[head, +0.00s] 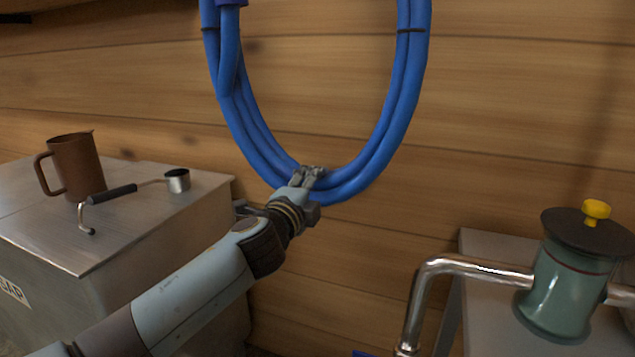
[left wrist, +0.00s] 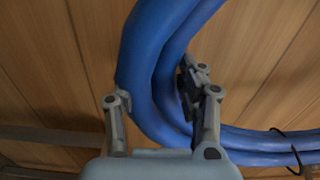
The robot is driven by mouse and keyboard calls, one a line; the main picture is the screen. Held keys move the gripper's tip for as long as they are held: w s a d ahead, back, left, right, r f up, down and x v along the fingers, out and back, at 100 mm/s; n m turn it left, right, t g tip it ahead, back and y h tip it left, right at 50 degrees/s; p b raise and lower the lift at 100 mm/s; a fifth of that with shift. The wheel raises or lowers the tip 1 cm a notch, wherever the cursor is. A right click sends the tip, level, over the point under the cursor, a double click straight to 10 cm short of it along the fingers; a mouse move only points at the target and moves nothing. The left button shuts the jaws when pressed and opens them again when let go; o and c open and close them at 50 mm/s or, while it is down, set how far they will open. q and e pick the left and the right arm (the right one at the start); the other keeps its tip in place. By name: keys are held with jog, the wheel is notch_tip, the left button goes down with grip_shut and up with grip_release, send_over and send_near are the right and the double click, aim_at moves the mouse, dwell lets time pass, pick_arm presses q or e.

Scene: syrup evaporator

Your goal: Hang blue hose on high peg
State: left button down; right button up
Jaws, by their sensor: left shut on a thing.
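The blue hose (head: 395,115) is a coil of several loops with dark ties, upright in front of the wooden wall. Its top runs out of the head view, so the high peg and whatever bears the coil there do not show. My left gripper (head: 312,172) is at the bottom of the coil, shut on the hose. In the left wrist view the fingers of my left gripper (left wrist: 160,105) stand on either side of the blue hose (left wrist: 150,65). My right gripper is not in view.
A metal cabinet (head: 150,232) at left bears a brown mug (head: 78,165) and a small dipper (head: 178,180) with a dark handle. At right, a green canister (head: 565,285) with a yellow knob and a metal pipe (head: 470,265) stand on a grey surface.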

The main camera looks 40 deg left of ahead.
pick_arm(q)
jog(key=b+v, duration=0.1)
jog(key=v, duration=1.1)
jog(key=shift+s+b, duration=0.35)
jog(key=shift+b, duration=0.05)
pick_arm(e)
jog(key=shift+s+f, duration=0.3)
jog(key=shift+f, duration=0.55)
pick_arm(q)
jog(key=shift+r, duration=0.1)
notch_tip(320, 180, up, 30)
jog(key=p, duration=2.9)
jog(key=shift+s, duration=0.3)
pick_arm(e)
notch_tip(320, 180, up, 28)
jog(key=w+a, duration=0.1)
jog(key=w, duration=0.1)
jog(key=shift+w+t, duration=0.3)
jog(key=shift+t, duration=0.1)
pick_arm(q)
jog(key=shift+d, duration=0.15)
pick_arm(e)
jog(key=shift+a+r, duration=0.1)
